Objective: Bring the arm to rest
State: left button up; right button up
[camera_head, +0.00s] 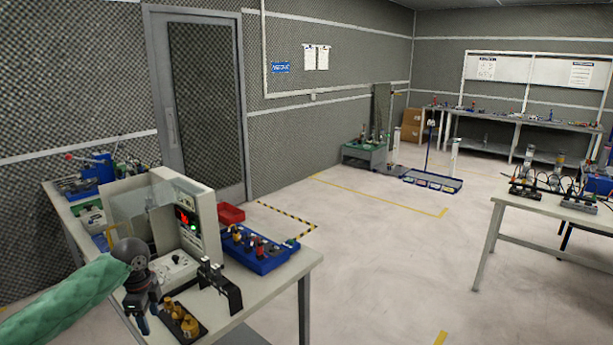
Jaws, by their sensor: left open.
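My left arm (70,300), in a green quilted sleeve, comes in from the lower left. My left gripper (147,322) points down over the front left edge of the near workbench (285,276). Its blue-tipped fingers are apart and I see nothing held between them. A dark plate with several brass-coloured weights (188,325) lies just right of the gripper. My right gripper is not in view.
Another table (500,207) stands at the right. The floor (385,270) between is clear. A door (205,100) is behind.

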pick_arm(q)
jog(key=s+d+f+n+t+h, duration=0.1)
jog(key=s+d+f+n, duration=0.1)
jog(key=s+d+f, duration=0.7)
jog(key=s+d+f+n+t+h, duration=0.1)
jog(key=s+d+f+n, duration=0.2)
jog(key=s+d+f, duration=0.65)
jog(key=s+d+r+n+t+y, duration=0.1)
jog(key=s+n+y, duration=0.1)
jog(key=s+n, duration=1.25)
notch_tip(320, 180, down, 24)
jog(key=s+d+m, duration=0.2)
jog(key=m, duration=0.3)
jog(key=s+f, duration=0.4)
jog(key=f, duration=0.8)
jog(key=s+f+g+b, duration=0.1)
jog(key=s+f, duration=0.3)
jog(key=f, duration=0.9)
jog(key=shift+s, duration=0.2)
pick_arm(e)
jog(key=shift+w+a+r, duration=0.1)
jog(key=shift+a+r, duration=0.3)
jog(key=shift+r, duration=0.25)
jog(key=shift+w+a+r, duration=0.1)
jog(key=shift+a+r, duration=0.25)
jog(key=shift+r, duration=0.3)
